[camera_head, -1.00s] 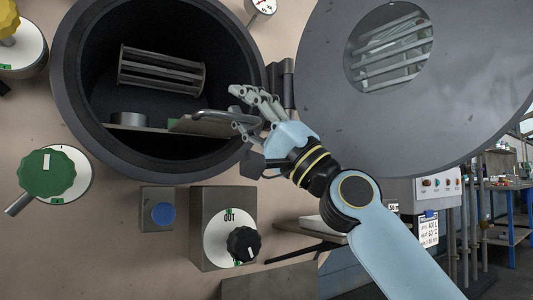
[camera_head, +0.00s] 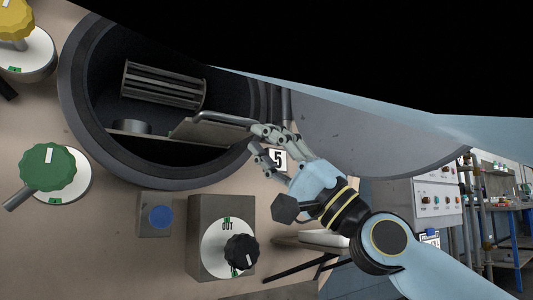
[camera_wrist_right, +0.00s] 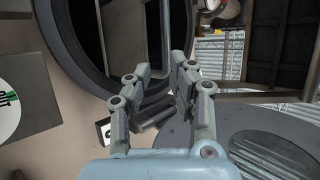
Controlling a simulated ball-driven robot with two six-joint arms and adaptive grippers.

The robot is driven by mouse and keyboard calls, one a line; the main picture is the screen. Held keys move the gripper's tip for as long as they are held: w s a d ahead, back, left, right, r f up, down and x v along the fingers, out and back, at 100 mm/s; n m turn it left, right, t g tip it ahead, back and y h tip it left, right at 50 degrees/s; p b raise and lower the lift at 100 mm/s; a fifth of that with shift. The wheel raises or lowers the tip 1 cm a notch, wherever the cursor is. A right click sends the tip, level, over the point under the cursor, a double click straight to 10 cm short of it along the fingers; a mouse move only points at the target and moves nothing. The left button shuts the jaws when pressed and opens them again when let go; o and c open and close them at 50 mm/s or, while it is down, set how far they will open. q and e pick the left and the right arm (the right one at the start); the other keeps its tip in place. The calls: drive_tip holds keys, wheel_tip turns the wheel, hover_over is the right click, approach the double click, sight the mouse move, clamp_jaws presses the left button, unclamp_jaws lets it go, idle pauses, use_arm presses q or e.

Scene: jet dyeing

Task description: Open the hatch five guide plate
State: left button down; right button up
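The hatch five opening (camera_head: 75,110) is a round dark chamber in the head view, with its door (camera_head: 370,135) swung out to the right. Inside, the grey guide plate (camera_head: 204,132) juts toward the right side of the mouth, with a bent bar handle (camera_head: 226,117) along its top. My right gripper (camera_head: 252,143) is at the handle's right end, fingers spread. In the right wrist view, my right gripper (camera_wrist_right: 161,66) is open, with the bar (camera_wrist_right: 165,28) seen between its fingertips; whether they touch is unclear. My left gripper is out of view.
A "5" label (camera_head: 277,159) is beside my right fingers. Below the opening are a blue button (camera_head: 160,217) and a black knob (camera_head: 242,251); a green knob (camera_head: 47,170) is at left. A large dark shape with a pale blue edge covers the top right.

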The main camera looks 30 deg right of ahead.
idle(0.4)
drive_tip(key=v, duration=0.7)
drive_tip(key=shift+s+f, duration=0.2)
drive_tip(key=shift+d, duration=0.1)
idle(0.3)
